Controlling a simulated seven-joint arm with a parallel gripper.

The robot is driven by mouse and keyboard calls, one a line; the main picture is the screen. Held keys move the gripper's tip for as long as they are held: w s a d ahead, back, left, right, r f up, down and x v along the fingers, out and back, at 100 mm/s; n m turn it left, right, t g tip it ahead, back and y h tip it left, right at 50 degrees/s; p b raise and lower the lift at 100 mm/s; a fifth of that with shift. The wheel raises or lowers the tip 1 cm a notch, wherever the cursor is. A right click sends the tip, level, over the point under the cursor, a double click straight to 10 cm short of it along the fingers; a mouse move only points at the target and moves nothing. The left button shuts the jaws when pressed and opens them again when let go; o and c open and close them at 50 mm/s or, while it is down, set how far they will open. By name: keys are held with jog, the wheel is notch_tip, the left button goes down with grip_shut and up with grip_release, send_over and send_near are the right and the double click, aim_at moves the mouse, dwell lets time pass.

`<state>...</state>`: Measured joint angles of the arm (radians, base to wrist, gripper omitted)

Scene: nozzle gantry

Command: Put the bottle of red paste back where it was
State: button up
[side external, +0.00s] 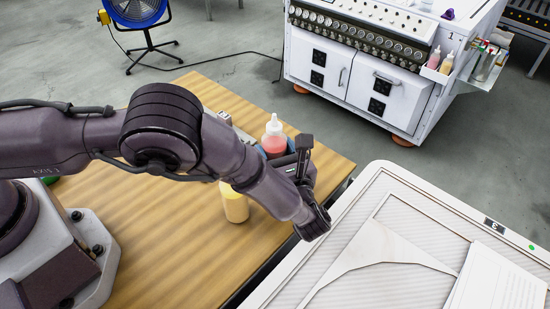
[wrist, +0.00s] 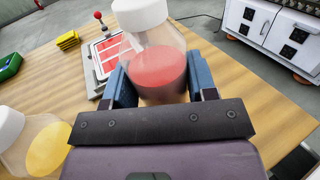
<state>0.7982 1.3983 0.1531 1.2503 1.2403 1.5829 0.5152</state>
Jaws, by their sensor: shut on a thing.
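The bottle of red paste (side external: 274,138) is clear, with a white cap and red paste low inside. In the wrist view the bottle (wrist: 160,72) is between the blue fingers of my gripper (wrist: 159,84), which is shut on it. In the side view my gripper (side external: 285,160) is over the right part of the wooden table, partly hidden by my arm. The bottle's base is hidden, so I cannot tell whether it touches the table. A bottle of yellow paste (side external: 235,205) stands on the table beside my arm; it also shows at lower left in the wrist view (wrist: 38,148).
A panel with red patches (wrist: 110,53), a red-knobbed lever (wrist: 98,17), a yellow object (wrist: 68,41) and a green object (wrist: 10,66) are on the wooden table (side external: 185,265). A white flatbed (side external: 350,215) lies right. A white cabinet (side external: 360,75) holds small bottles (side external: 434,57).

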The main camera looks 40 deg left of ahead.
jog(key=shift+f, duration=1.1)
jog(key=shift+f, duration=0.1)
jog(key=o, duration=0.7)
jog(key=shift+f, duration=0.1)
jog(key=shift+c, duration=0.2)
jog(key=shift+s+d+r, duration=0.15)
jog(key=shift+d+r, duration=0.05)
jog(key=shift+d, duration=0.05)
jog(key=v, duration=1.1)
jog(key=shift+s+d, duration=0.15)
jog(key=shift+d, duration=0.05)
